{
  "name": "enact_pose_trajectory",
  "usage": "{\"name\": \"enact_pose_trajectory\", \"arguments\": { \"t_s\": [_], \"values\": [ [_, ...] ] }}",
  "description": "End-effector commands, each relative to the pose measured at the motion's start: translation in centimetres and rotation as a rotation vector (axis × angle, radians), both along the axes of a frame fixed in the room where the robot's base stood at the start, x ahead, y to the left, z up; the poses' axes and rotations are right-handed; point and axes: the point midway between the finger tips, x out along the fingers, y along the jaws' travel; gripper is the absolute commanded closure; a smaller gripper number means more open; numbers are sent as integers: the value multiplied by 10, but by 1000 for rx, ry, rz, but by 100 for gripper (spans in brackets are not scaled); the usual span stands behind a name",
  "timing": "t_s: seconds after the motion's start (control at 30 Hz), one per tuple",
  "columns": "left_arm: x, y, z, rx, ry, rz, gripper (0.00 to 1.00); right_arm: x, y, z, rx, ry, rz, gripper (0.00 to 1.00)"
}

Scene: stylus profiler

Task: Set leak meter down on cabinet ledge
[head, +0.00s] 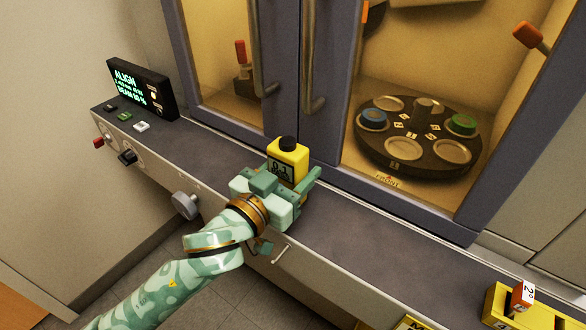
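The leak meter (288,157) is a yellow box with a black knob on top and a small dark display on its front. It is upright at the middle of the grey cabinet ledge (362,225), close to the cabinet doors. My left gripper (290,176) has its fingers on both sides of the meter and appears shut on it. The gripper hides the meter's lower part, so I cannot tell whether its base touches the ledge. My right gripper is not in view.
A black display box (142,88) and several buttons are at the ledge's left end. A yellow holder with an orange-and-white block (522,296) is at lower right. Door handles (312,60) stick out behind the meter.

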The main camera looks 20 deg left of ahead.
Motion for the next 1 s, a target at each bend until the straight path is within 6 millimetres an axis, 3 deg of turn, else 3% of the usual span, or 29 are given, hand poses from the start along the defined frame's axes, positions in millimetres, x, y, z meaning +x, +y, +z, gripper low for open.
{"name": "enact_pose_trajectory", "arguments": {
  "t_s": [0.03,0.07,0.1,0.13,0.47,1.0],
  "values": [
    [0,0,-2,-1,0,0,85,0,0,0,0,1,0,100],
    [0,0,-2,-1,0,0,36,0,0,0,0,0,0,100],
    [0,0,-1,-1,0,0,24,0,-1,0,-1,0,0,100],
    [0,0,-1,-1,0,0,22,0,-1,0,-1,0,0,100],
    [0,0,3,2,-2,0,22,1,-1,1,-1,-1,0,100],
    [-98,36,1,-2,4,1,22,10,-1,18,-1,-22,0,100]
  ]
}}
